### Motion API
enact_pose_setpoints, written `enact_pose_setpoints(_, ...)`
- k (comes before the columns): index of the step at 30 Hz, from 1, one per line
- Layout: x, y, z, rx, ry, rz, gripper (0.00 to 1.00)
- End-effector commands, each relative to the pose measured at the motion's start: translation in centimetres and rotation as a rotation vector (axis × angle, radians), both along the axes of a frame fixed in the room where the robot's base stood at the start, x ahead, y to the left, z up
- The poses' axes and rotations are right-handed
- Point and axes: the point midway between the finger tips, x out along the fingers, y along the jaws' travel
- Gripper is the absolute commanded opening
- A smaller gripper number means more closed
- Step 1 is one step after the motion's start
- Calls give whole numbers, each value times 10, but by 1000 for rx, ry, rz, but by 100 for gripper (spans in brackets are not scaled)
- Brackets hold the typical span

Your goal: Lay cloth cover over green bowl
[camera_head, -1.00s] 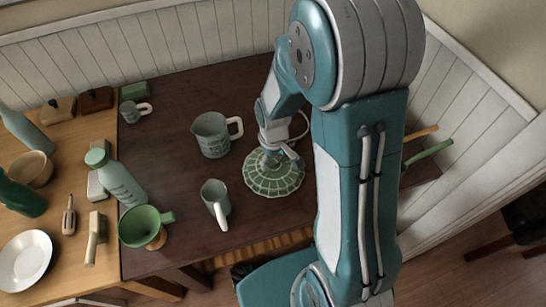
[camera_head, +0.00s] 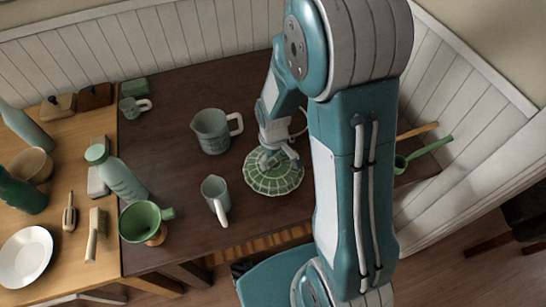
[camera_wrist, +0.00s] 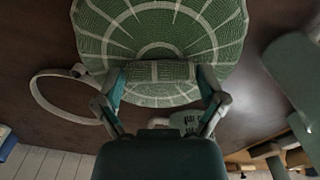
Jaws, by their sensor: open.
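The cloth cover (camera_head: 273,182) is round, green and checked with pale lines. It lies spread in a low dome on the dark table, and also fills the top of the wrist view (camera_wrist: 160,30). No separate green bowl shows beneath it; whatever the cover drapes over is hidden. My gripper (camera_head: 270,158) is at the cover's far part in the head view. In the wrist view its two fingers (camera_wrist: 162,75) stand apart, one on each side of a raised fold of cloth. The gripper is open, and I cannot tell whether the fingers touch the cloth.
A grey-green jug (camera_head: 211,131) stands behind left of the cover, and a smaller jug (camera_head: 214,193) close to its left. A green funnel-like vessel (camera_head: 139,222) and a bottle (camera_head: 122,180) stand further left. A pale ring (camera_wrist: 65,97) shows beside the cover.

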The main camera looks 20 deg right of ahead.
Motion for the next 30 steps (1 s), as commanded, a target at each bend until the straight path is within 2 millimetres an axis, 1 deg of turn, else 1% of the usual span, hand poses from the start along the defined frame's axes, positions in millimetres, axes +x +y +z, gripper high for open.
enact_pose_setpoints(7, 0, 0, 4, 0, -1, 0, 90)
enact_pose_setpoints(21, 0, 0, 28, 0, -1, 0, 90)
enact_pose_setpoints(29, 0, 0, 30, 0, 0, 0, 90)
enact_pose_setpoints(30, 0, 0, 30, 0, 0, 0, 100)
